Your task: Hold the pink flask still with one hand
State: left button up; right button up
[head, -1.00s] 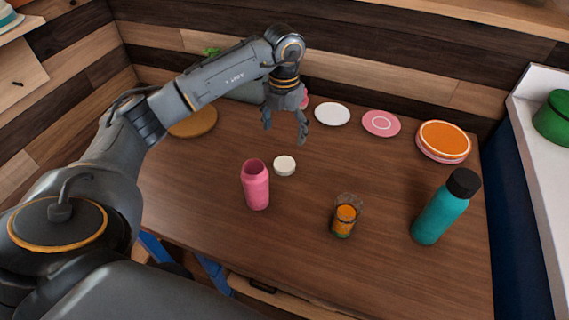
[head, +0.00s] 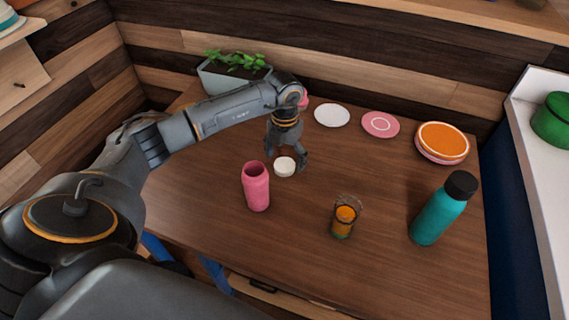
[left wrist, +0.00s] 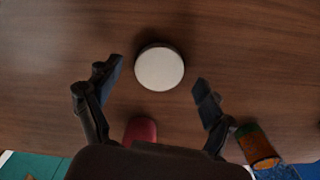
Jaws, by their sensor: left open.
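The pink flask (head: 256,188) stands upright and uncapped on the wooden table in the head view. Part of it shows at the bottom of the left wrist view (left wrist: 141,130). A white round lid (head: 285,166) lies on the table just behind and right of the flask. My left gripper (head: 286,160) is open and empty, pointing down over the lid, behind the flask and apart from it. In the left wrist view the white lid (left wrist: 159,68) shows between and beyond the open fingers (left wrist: 159,82). My right gripper is not in view.
A glass with orange contents (head: 344,217) and a teal bottle with a black cap (head: 440,212) stand to the right. A white plate (head: 332,116), a pink plate (head: 380,125) and an orange-topped stack (head: 443,142) lie at the back. A planter (head: 222,80) stands at the back left.

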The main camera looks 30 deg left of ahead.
pick_arm(q)
jog(key=shift+f, duration=0.65)
jog(key=c, duration=0.8)
jog(key=shift+c, duration=0.2)
jog(key=shift+r, duration=0.1)
